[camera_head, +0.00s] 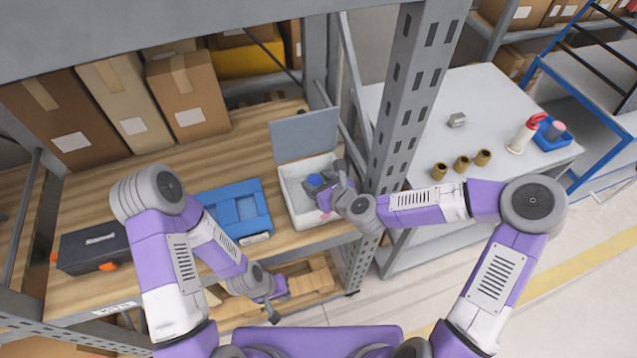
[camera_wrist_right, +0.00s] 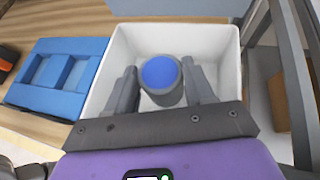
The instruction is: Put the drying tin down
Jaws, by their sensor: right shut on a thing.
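The drying tin (camera_wrist_right: 160,76) is a short dark grey cylinder with a blue top. My right gripper (camera_wrist_right: 160,88) is shut on it, with one finger on each side. The tin is upright inside the open white box (camera_wrist_right: 112,76). In the head view the tin's blue top (camera_head: 314,181) shows beside my right gripper (camera_head: 322,186), within the white box (camera_head: 297,208). I cannot tell whether the tin touches the box floor. My left gripper (camera_head: 274,301) hangs low in front of the shelf, away from the box, and its finger opening is unclear.
The box's grey lid (camera_head: 305,136) stands open at the back. A blue case (camera_head: 236,208) lies left of the box, and a dark toolbox (camera_head: 92,248) is farther left. A grey shelf post (camera_head: 405,95) rises close to the box's right. Cartons (camera_head: 185,95) line the back.

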